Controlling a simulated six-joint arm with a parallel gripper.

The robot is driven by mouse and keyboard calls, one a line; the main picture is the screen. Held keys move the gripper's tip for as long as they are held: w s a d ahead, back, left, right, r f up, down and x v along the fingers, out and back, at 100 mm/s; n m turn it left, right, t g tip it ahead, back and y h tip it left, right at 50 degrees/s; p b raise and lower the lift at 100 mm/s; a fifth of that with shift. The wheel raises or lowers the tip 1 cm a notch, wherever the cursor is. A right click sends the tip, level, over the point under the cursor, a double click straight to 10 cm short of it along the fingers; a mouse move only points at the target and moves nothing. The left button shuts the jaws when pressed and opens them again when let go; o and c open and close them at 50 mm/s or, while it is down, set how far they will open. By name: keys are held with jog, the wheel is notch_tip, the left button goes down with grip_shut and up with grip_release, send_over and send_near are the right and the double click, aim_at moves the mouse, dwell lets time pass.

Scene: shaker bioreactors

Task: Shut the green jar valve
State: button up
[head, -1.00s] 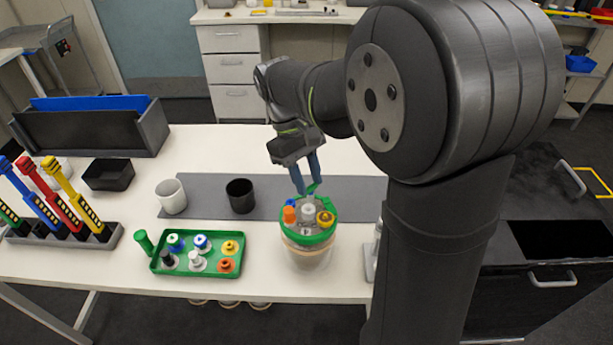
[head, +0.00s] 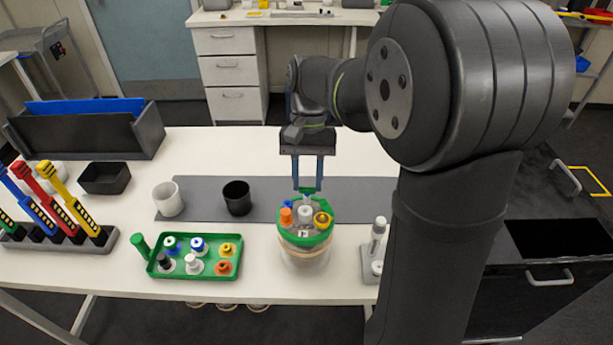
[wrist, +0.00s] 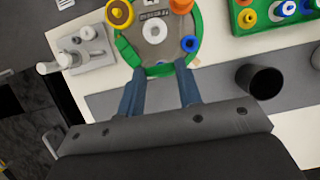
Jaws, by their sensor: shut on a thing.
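The jar (head: 303,252) stands on the bench with a clear body and a green-rimmed lid (head: 330,236). Its lid carries orange, white, yellow and blue fittings. The green valve (wrist: 159,70) is at the lid's far edge in the head view. The fingers also reach the lid's near edge in the wrist view (wrist: 159,74).
A green tray (head: 165,274) of coloured fittings lies left of the jar. White (head: 168,199) and black (head: 237,198) cups stand behind it on a grey mat (head: 205,190). A grey holder (head: 370,262) stands close on the right. Open bench lies behind the mat.

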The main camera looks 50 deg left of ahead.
jog(key=shift+m, duration=0.5)
jog(key=o, duration=1)
jog(key=shift+r, duration=0.1)
jog(key=v, duration=1.1)
jog(key=shift+w+r, duration=0.2)
jog(key=shift+r, duration=0.2)
jog(key=shift+d, duration=0.1)
jog(key=x, duration=1.2)
jog(key=shift+a, duration=0.25)
